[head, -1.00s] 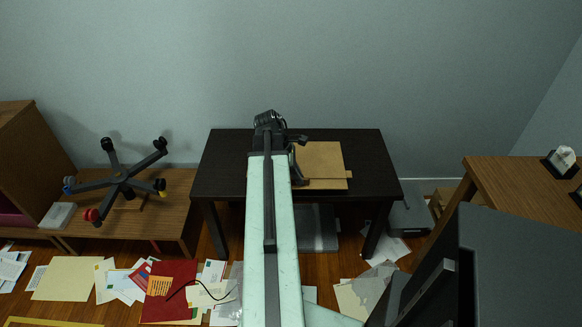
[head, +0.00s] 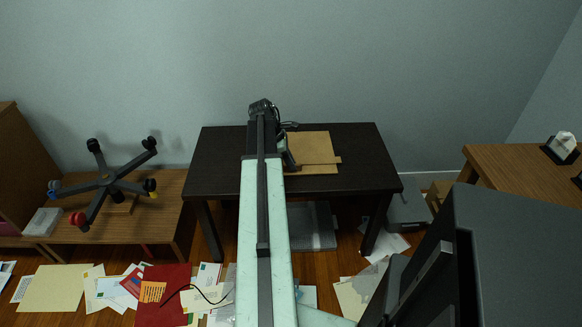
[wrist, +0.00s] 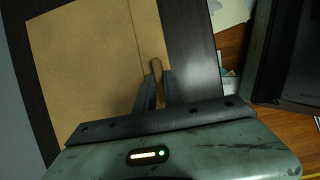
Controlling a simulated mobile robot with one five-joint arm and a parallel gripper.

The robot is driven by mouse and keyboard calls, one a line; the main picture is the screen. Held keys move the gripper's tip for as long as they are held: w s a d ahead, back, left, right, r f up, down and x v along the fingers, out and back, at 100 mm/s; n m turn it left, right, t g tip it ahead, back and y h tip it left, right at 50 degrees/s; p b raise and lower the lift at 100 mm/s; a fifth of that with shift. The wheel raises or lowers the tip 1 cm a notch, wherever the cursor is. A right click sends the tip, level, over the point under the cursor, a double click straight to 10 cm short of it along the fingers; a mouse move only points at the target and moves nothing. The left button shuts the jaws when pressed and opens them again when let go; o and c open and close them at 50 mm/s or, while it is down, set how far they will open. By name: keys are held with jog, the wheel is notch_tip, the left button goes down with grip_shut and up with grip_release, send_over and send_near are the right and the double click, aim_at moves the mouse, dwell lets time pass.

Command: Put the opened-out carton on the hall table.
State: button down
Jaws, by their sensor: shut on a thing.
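The opened-out carton (head: 309,146) is a flat tan sheet with a crease and a narrow flap along its near edge. It is over the right half of a dark table's top (head: 220,160), within its edges. I cannot tell whether it rests fully on the top. My gripper (head: 288,158) is at the carton's near left part, partly hidden by my arm. In the wrist view the carton (wrist: 85,65) fills the upper left, and my gripper (wrist: 157,82) is shut on a small tab at its edge.
Papers (head: 165,290) litter the floor. A wooden desk (head: 510,165) and a large dark grey box-like thing (head: 520,250) stand at right. The dark table's left part is clear.

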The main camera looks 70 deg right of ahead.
jog(key=c, duration=1.5)
grip_release()
jog(key=shift+o, duration=0.2)
jog(key=shift+r, duration=0.1)
jog(key=shift+r+p, duration=0.3)
jog(key=p+v, duration=1)
jog(key=v, duration=0.1)
jog(key=shift+r+p, duration=0.25)
jog(key=shift+p, duration=0.05)
jog(key=shift+w, duration=0.15)
